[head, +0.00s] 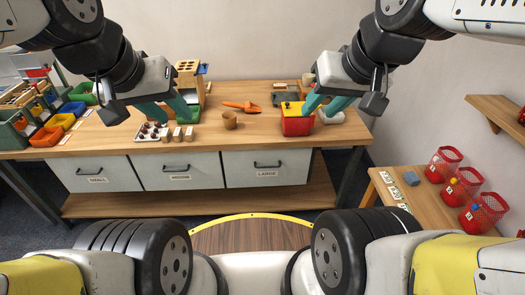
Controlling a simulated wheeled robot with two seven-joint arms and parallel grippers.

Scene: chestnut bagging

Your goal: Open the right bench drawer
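The right bench drawer (267,172) is the white front labelled LARGE, with a black bar handle (268,164) near its top. It sits shut under the wooden bench top (250,133). My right gripper (316,113) has teal fingers that are apart, above the bench top near a red and yellow bin (297,124). It is above and to the right of the handle and not touching it. My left gripper (176,119) is open, with its teal fingers apart over the left part of the bench. I see nothing held in either gripper.
The middle drawer (180,174) and left drawer (95,176) are shut. A wooden cup (230,119) and orange scoop (241,106) stand on the bench. A side table (385,183) with red baskets (463,186) is at right. Space before the drawers looks free.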

